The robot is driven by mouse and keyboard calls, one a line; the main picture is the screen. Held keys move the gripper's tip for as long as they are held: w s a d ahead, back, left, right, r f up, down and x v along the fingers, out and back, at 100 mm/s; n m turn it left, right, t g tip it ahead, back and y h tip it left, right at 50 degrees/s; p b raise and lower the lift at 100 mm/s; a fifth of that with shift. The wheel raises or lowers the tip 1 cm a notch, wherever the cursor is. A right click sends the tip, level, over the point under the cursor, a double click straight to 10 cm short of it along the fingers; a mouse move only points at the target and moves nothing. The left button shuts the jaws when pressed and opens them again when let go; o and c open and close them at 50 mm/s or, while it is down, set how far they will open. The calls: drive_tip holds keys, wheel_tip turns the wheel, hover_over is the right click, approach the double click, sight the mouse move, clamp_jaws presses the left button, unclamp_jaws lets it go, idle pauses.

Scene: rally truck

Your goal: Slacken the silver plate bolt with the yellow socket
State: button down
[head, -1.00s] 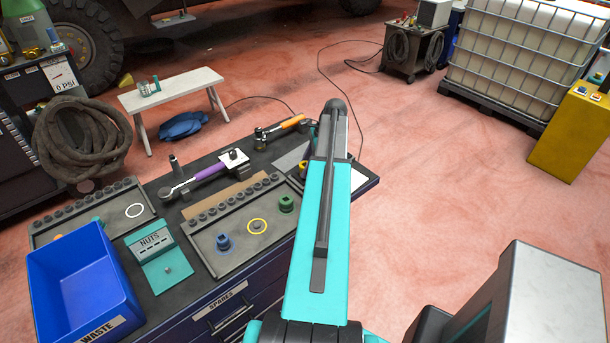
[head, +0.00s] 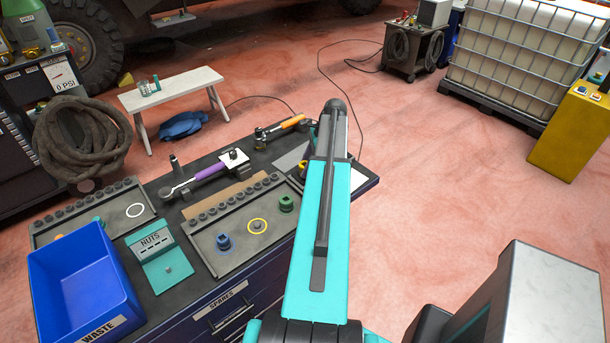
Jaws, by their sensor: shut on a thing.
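A small yellow piece (head: 302,167), probably the yellow socket, shows at the left edge of my arm, by a pale grey plate (head: 289,159) on the bench's far right part. My arm covers most of that spot, so I cannot see the silver bolt or whether the socket sits on it. My gripper is hidden behind my own arm. The yellow ring (head: 258,219) on the near tray has only a grey stub in it. A blue socket (head: 223,242) and a green socket (head: 286,203) stand on the same tray.
A purple-handled wrench (head: 210,172) and an orange-handled tool (head: 292,122) lie along the bench's back. A blue waste bin (head: 80,275) and a teal nuts holder (head: 165,270) are at the left. A white bench (head: 180,86) stands beyond.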

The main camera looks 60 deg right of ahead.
drive_tip(key=shift+r+p, duration=1.05)
drive_tip(key=shift+p, duration=0.2)
idle(2.8)
drive_tip(key=shift+r, duration=1.6)
idle(0.8)
drive_tip(key=shift+r, duration=1.9)
